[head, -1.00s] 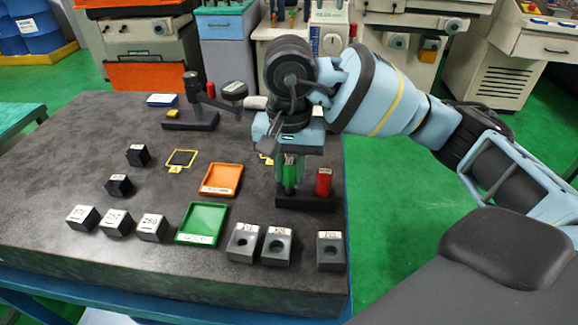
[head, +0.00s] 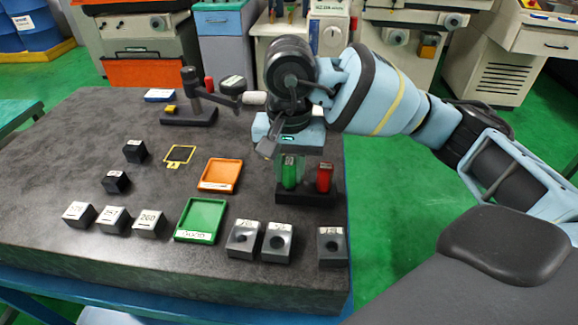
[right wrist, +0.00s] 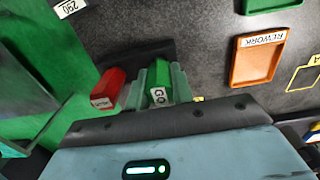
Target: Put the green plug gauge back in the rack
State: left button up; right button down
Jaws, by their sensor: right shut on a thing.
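The green plug gauge (head: 289,173) stands upright at the left part of the black rack (head: 322,200), beside the red plug gauge (head: 324,177). My right gripper (head: 291,181) points down from above and is shut on the green gauge. In the right wrist view the gripper's fingers (right wrist: 163,88) lie on both sides of the green gauge (right wrist: 160,72), which carries a "GO" label. The red gauge (right wrist: 107,90) shows apart from the fingers. The fingers partly hide the green gauge's lower end, so I cannot tell whether it is fully seated. My left gripper is not in view.
A green tray (head: 179,234) and an orange tray (head: 204,187) lie left of the rack. Several dark bored blocks (head: 332,259) stand in front of it. A gauge stand (head: 190,116) is behind, to the left. The granite table's right edge is close to the rack.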

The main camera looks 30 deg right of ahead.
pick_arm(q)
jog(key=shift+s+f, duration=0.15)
pick_arm(e)
jog(key=shift+f, duration=0.15)
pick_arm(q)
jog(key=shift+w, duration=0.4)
pick_arm(e)
jog(key=c, duration=1.1)
grip_release()
notch_tip(320, 180, up, 8)
jog(key=shift+f, duration=0.1)
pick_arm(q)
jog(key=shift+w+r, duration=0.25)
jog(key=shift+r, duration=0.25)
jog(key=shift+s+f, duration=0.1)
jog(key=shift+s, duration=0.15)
